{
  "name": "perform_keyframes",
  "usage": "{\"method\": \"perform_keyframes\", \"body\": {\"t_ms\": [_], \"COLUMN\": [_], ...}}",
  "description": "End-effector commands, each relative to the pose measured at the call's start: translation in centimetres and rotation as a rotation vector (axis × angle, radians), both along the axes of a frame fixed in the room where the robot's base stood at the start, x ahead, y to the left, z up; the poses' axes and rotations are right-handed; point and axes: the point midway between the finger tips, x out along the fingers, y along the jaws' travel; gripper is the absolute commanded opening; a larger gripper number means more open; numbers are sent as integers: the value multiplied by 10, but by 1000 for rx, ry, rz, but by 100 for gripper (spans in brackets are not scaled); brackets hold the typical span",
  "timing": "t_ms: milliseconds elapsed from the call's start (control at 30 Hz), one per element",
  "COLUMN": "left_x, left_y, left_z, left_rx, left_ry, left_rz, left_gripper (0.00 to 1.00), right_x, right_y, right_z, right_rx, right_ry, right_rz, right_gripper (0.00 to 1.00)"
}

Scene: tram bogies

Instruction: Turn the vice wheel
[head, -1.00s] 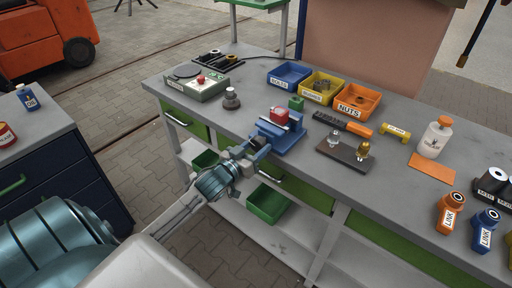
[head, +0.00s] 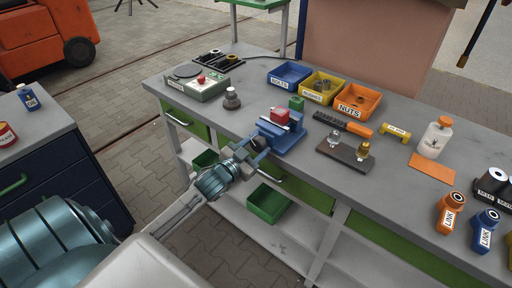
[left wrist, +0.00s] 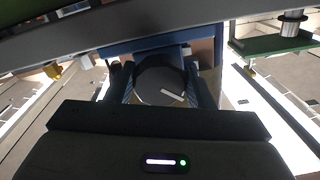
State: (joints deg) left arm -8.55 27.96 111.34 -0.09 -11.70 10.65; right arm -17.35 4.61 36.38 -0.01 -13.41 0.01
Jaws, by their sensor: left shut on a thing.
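The blue vice (head: 283,134) stands at the front edge of the workbench in the head view, with a red block (head: 279,117) in its jaws. My left gripper (head: 254,147) is at the vice's front, where the wheel sits, and it is shut on the wheel. In the left wrist view the dark round vice wheel (left wrist: 158,82) shows between the two fingers (left wrist: 160,92). The fingers hide much of the wheel in the head view. My right gripper is not in view.
On the grey bench (head: 230,138), blue, yellow and orange bins (head: 358,100) stand behind the vice. A dark plate with two fittings (head: 345,153) lies to its right. A grey knobbed piece (head: 231,99) and a control box (head: 198,86) are to its left.

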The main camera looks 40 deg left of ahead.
Motion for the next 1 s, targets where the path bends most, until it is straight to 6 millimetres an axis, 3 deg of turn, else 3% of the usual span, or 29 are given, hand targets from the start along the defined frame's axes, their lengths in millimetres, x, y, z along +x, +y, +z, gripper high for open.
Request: {"method": "perform_keyframes", "body": {"t_ms": [500, 1000], "left_x": [0, 0], "left_y": [2, 2], "left_z": [1, 2], "left_rx": [426, 578], "left_ry": [-33, -46], "left_rz": [0, 0], "left_gripper": [25, 25], "right_x": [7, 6], "right_y": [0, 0], "right_z": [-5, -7], "right_rx": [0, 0], "right_ry": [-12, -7], "right_rz": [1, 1], "right_gripper": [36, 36]}}
